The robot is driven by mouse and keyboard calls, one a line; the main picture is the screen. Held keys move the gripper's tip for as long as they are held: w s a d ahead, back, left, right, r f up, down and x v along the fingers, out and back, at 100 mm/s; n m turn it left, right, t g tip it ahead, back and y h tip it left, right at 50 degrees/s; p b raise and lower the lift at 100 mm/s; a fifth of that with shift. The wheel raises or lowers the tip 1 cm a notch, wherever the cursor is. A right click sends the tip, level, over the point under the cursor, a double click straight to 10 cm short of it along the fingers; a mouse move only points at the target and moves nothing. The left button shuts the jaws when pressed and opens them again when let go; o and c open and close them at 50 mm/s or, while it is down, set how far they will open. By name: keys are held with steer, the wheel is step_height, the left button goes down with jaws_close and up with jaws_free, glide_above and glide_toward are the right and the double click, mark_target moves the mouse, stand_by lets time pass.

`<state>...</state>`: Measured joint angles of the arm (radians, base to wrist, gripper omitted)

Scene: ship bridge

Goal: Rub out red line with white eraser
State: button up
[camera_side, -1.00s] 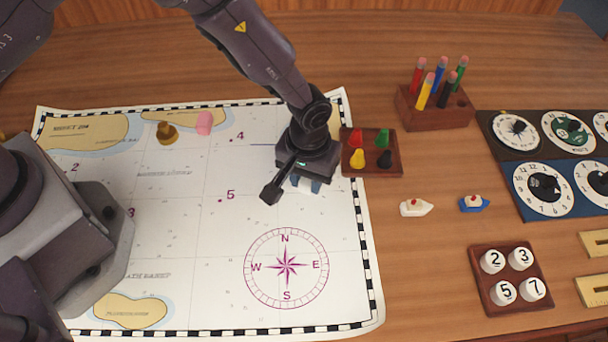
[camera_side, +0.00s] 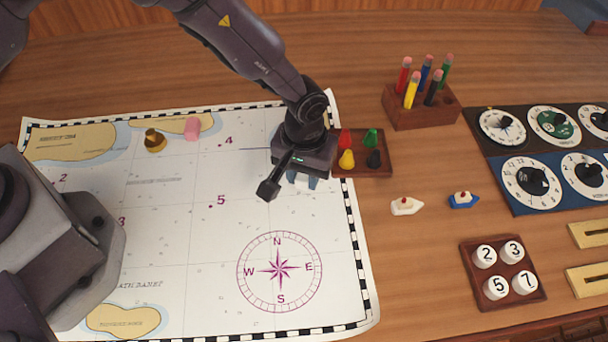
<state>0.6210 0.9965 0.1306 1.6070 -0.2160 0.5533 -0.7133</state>
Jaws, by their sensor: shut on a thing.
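My gripper (camera_side: 301,183) is low over the chart (camera_side: 190,240), at its right side above the compass rose. It is shut on the white eraser (camera_side: 301,184), which shows only as a small pale patch between the fingers. The eraser looks to be at or just above the paper; I cannot tell if it touches. I see no red line; my gripper hides part of the chart there.
A tray of coloured pawns (camera_side: 365,165) sits right beside my gripper at the chart's edge. A pink block (camera_side: 193,128) and a brass piece (camera_side: 154,140) stand on the chart. A pencil block (camera_side: 420,107), two toy boats (camera_side: 406,205) and a numbered tray (camera_side: 502,272) lie to the right.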

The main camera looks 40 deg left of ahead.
steer(key=shift+r, duration=2.15)
